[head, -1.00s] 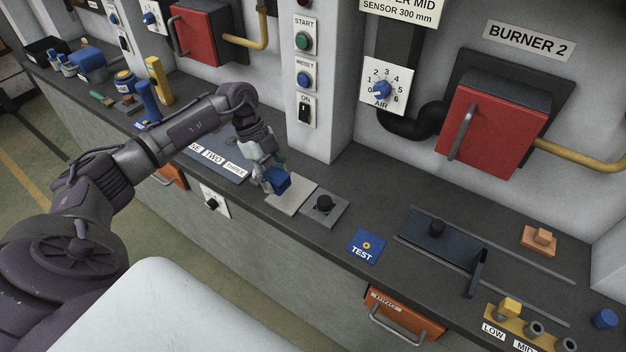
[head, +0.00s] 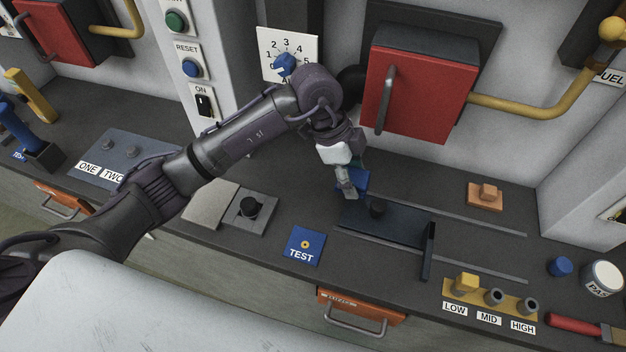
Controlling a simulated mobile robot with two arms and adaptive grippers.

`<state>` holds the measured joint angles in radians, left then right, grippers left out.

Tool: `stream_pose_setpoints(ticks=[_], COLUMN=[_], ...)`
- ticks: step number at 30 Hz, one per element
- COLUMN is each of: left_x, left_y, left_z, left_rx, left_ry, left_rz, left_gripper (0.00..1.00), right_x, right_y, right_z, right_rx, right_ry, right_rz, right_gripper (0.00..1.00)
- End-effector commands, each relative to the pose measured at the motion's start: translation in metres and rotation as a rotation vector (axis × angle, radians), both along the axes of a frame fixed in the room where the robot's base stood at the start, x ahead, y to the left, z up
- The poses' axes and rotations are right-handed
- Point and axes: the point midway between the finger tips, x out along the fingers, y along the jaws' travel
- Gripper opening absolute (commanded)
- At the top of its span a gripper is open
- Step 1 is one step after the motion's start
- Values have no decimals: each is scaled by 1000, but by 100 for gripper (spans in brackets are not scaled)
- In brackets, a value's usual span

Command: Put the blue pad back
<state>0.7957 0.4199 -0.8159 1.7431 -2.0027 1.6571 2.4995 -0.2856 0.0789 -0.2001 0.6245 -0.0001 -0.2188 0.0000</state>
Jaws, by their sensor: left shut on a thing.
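The blue pad (head: 357,178) is a small blue block in the head view. My left gripper (head: 347,187) is shut on it and partly hides it. It is at the left back end of a dark sliding plate (head: 398,222) with a black knob; I cannot tell whether it touches the plate or hangs above it. A bare beige square plate (head: 210,204) lies further left on the counter. My right gripper is not in view.
A black-knobbed grey plate (head: 250,212) and a blue TEST plate (head: 305,246) lie between the beige plate and the sliding plate. An orange knobbed block (head: 485,195) sits at the right, behind a rail. A red burner box (head: 420,90) juts from the wall.

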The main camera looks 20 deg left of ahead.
Motion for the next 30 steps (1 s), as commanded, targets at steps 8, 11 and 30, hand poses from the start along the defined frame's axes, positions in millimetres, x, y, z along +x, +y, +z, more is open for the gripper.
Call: stream_pose_setpoints(ticks=[8, 11, 30], left_x=[6, 13, 30], left_y=[23, 46, 101], left_z=[-15, -29, -97], left_rx=[5, 4, -1], left_ry=[6, 8, 5], left_rz=[10, 11, 4], left_gripper=[18, 18, 18], right_x=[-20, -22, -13], right_y=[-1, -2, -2], right_z=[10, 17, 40], right_rx=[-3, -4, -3], right_ry=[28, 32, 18], right_rz=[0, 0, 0], right_gripper=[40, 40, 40])
